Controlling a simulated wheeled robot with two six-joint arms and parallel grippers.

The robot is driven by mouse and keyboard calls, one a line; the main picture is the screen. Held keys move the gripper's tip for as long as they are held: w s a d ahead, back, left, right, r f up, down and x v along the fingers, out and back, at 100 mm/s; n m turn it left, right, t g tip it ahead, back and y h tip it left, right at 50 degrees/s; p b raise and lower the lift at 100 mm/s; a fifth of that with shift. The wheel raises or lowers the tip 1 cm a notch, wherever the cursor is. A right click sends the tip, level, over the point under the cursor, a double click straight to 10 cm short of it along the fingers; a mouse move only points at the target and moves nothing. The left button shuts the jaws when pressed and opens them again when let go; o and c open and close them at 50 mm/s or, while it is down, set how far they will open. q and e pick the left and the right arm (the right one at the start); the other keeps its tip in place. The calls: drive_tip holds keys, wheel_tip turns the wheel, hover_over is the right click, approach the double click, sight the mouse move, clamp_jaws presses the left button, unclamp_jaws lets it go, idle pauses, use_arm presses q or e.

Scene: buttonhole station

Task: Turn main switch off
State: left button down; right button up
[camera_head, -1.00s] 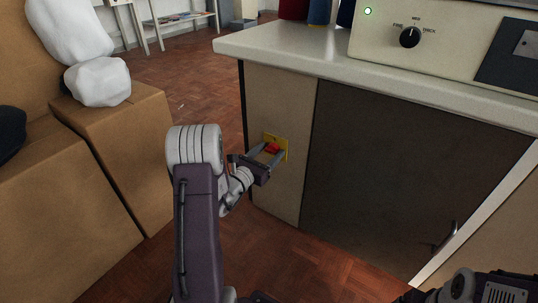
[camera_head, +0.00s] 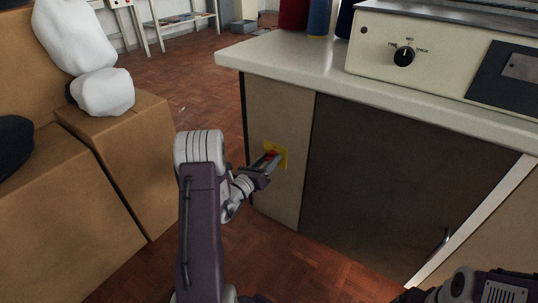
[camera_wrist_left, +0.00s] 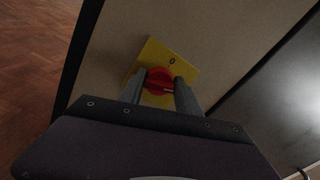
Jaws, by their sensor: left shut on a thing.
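The main switch is a red knob (camera_wrist_left: 158,80) on a yellow plate (camera_wrist_left: 181,64), set on the beige front panel of the cabinet. The plate has a 0 mark near its top corner in the left wrist view. A pale mark shows on the knob's right side. In the head view the yellow plate (camera_head: 282,156) shows beyond my left gripper (camera_head: 271,160), which partly hides the knob. My left gripper (camera_wrist_left: 160,90) is shut on the knob, one finger on each side. My right gripper is not in view; only part of my right arm shows at the lower right.
A machine (camera_head: 440,62) with a black dial (camera_head: 404,56) and an unlit indicator (camera_head: 363,30) stands on the white countertop (camera_head: 290,62). A dark cabinet door (camera_head: 375,190) is right of the switch. Cardboard boxes (camera_head: 125,165) stand at left, with wooden floor (camera_head: 185,95) between.

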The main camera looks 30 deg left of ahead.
use_arm(q)
drive_tip(key=n+p, duration=0.8)
drive_tip(key=shift+a+r, duration=0.1)
drive_tip(key=n+p, duration=0.3)
drive_tip(key=n, duration=0.1)
drive_tip(key=shift+f, duration=0.2)
drive_tip(key=shift+f+n+p, duration=0.1)
drive_tip(key=shift+n+p, duration=0.55)
drive_tip(key=shift+n, duration=0.25)
drive_tip(key=c, duration=0.9)
unclamp_jaws()
drive_tip(key=shift+s, duration=0.1)
